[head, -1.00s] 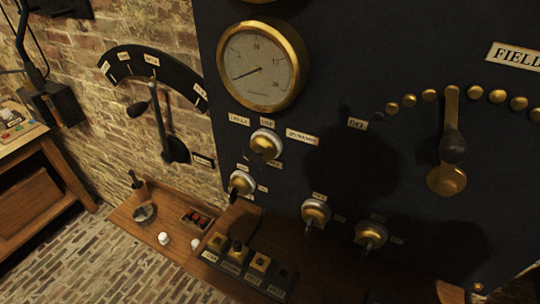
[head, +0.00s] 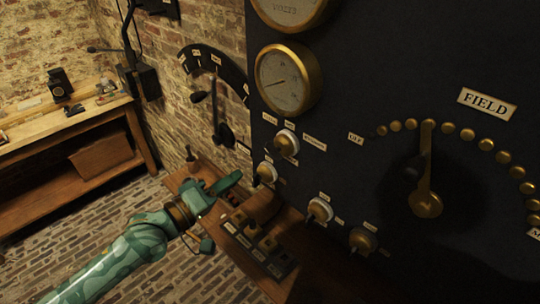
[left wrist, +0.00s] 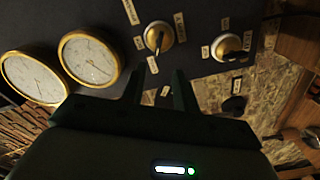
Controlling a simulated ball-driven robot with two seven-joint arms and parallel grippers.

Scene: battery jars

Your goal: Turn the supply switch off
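Several round brass-and-white knobs sit on the black panel, and their small labels are hard to read, so I cannot say for certain which is the supply switch. The upper knob (head: 286,143), just under a gauge, has labels around it; it also shows in the left wrist view (left wrist: 158,37) with a dark pointer bar. A second knob (head: 266,172) is below it, also in the left wrist view (left wrist: 228,46). My left gripper (head: 230,182) is in front of the panel's lower left. In the left wrist view its fingertips (left wrist: 159,73) are apart, empty, pointing toward the upper knob without visible contact.
Two more knobs (head: 320,209) (head: 362,240) are lower right. A FIELD dial lever (head: 425,170) is at right, and a wall lever (head: 217,110) at left. A wooden shelf (head: 180,178) with small items lies below. A workbench (head: 70,125) stands far left.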

